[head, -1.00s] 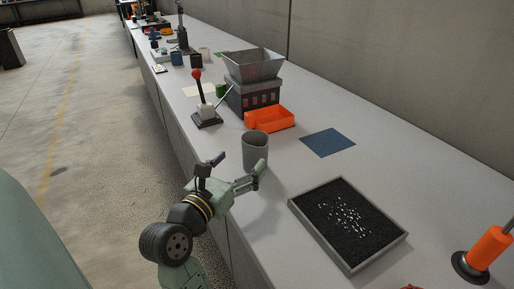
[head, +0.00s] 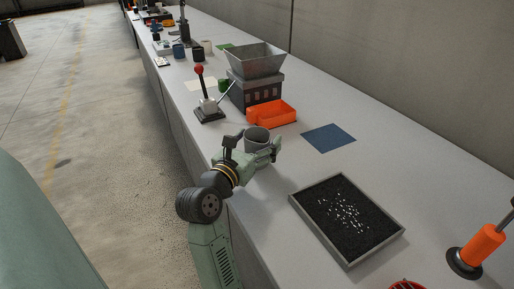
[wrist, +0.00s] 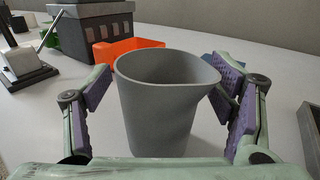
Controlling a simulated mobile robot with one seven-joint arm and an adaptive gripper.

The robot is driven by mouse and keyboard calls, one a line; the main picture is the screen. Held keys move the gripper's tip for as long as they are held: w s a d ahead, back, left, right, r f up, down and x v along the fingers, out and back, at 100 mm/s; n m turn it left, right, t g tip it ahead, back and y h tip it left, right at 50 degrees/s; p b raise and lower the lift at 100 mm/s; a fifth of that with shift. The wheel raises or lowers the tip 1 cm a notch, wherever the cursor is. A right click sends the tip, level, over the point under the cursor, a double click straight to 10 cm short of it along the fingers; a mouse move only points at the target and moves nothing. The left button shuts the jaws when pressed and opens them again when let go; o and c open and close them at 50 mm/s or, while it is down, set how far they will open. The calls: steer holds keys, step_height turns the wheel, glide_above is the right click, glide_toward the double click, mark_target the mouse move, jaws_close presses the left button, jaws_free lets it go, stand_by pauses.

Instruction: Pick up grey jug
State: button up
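The grey jug (head: 257,134) stands upright on the long workbench, with its lower part hidden behind my gripper in the head view. In the wrist view the jug (wrist: 163,105) is in the middle, its open top and spout toward the right. My gripper (head: 254,143) is around the jug. In the wrist view its purple-padded fingers (wrist: 165,100) stand spread, one on each side. A gap shows between the left finger and the jug; the right finger is close to the spout, and I cannot tell whether it touches.
An orange tray (head: 271,122) and a grey hopper machine (head: 256,88) stand behind the jug. A red-knobbed lever (head: 208,106) is to the left. A blue mat (head: 328,139) and a tray of black granules (head: 318,237) lie to the right. Bare bench lies between.

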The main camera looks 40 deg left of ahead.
steer(key=c, duration=1.2)
steer(key=shift+c, duration=0.2)
steer(key=shift+r, duration=0.1)
